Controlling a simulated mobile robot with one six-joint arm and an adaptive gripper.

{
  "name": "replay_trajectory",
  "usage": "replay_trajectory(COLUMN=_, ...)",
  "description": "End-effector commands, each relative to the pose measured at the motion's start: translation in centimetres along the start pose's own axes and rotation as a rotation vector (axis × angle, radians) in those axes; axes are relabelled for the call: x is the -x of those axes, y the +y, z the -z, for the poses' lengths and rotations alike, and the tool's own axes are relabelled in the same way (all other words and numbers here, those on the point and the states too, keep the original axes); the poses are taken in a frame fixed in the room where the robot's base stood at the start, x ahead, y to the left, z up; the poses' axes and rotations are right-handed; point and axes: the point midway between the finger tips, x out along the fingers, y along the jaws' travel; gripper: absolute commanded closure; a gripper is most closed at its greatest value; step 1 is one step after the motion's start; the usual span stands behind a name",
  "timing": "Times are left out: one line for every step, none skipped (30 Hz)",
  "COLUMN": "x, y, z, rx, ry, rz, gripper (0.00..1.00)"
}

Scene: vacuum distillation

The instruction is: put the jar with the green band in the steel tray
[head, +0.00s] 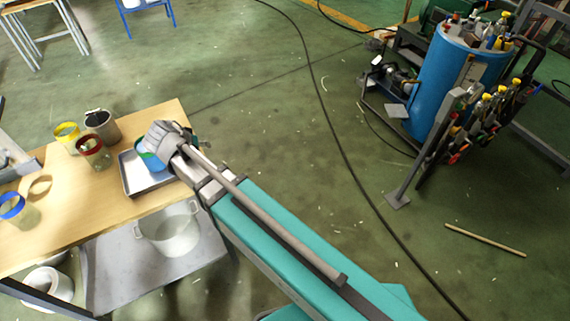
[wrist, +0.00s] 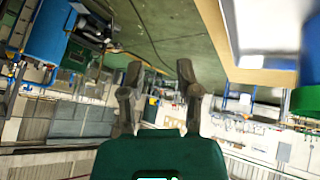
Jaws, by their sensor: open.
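The steel tray (head: 129,182) lies near the right end of the wooden table. The jar with the green band (head: 144,153) shows partly behind my gripper, within the tray's outline, with blue below the band. My gripper hides its right side, and I cannot see its base. My gripper (head: 163,139) is over the tray's back right part, beside the jar. In the wrist view my gripper (wrist: 159,75) is open with nothing between its fingers. A green band with blue (wrist: 307,100) shows at the right edge of that view, apart from the fingers.
Jars with a yellow band (head: 66,131), a red band (head: 90,146) and a blue band (head: 12,206) stand on the table (head: 75,214), with a dark pot (head: 103,125). A white bucket (head: 170,230) is on the lower shelf. A blue drum (head: 453,80) stands far right.

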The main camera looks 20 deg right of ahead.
Motion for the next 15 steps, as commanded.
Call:
replay_trajectory(x=-0.9, y=1.9, z=-0.3, rx=0.007, ry=-0.037, rz=-0.005, gripper=0.57)
replay_trajectory(x=-1.3, y=2.7, z=-0.5, rx=0.015, ry=-0.059, rz=-0.004, gripper=0.57)
replay_trajectory(x=-1.9, y=3.9, z=-0.7, rx=0.025, ry=-0.089, rz=-0.003, gripper=0.57)
replay_trajectory(x=-2.3, y=4.7, z=-0.9, rx=0.033, ry=-0.112, rz=-0.001, gripper=0.57)
replay_trajectory(x=-2.7, y=5.6, z=-1.1, rx=0.040, ry=-0.133, rz=0.001, gripper=0.57)
replay_trajectory(x=-3.2, y=6.7, z=-1.4, rx=0.050, ry=-0.162, rz=0.007, gripper=0.57)
replay_trajectory(x=-3.5, y=7.4, z=-1.6, rx=0.058, ry=-0.183, rz=0.012, gripper=0.57)
replay_trajectory(x=-3.9, y=8.3, z=-1.9, rx=0.065, ry=-0.204, rz=0.017, gripper=0.57)
replay_trajectory(x=-4.3, y=9.3, z=-2.2, rx=0.075, ry=-0.233, rz=0.025, gripper=0.57)
replay_trajectory(x=-4.6, y=10.1, z=-2.5, rx=0.081, ry=-0.253, rz=0.033, gripper=0.57)
replay_trajectory(x=-4.8, y=10.8, z=-2.7, rx=0.088, ry=-0.272, rz=0.041, gripper=0.57)
replay_trajectory(x=-5.2, y=11.8, z=-3.1, rx=0.097, ry=-0.298, rz=0.053, gripper=0.57)
replay_trajectory(x=-5.4, y=12.6, z=-3.4, rx=0.103, ry=-0.318, rz=0.062, gripper=0.57)
replay_trajectory(x=-5.6, y=13.3, z=-3.7, rx=0.111, ry=-0.336, rz=0.072, gripper=0.57)
replay_trajectory(x=-5.9, y=14.3, z=-4.0, rx=0.118, ry=-0.360, rz=0.087, gripper=0.57)
